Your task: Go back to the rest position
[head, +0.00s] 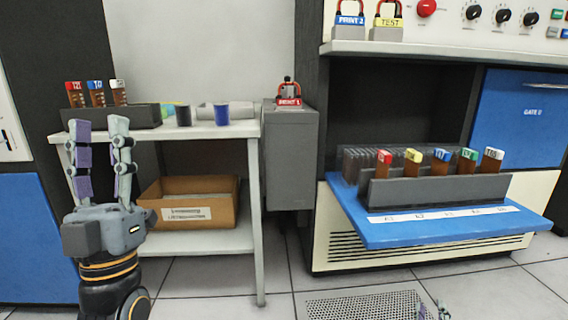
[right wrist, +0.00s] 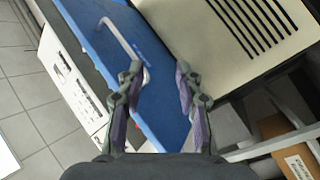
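My left gripper (head: 99,128) points up at the left of the head view, in front of the shelf stand. Its two fingers are apart with nothing between them. My right gripper (head: 432,309) shows only as small fingertips at the bottom edge of the head view, low over the floor. In the right wrist view my right gripper (right wrist: 158,80) has its fingers spread, with nothing held. Behind the gap is a blue panel (right wrist: 165,110) with a pale handle (right wrist: 122,42); I see no contact with it.
A white stand (head: 225,132) holds a dark rack (head: 140,118) of cards, cups and, below, a cardboard box (head: 195,188). A blue drop-down shelf (head: 400,232) carrying a card rack (head: 435,190) juts out at right.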

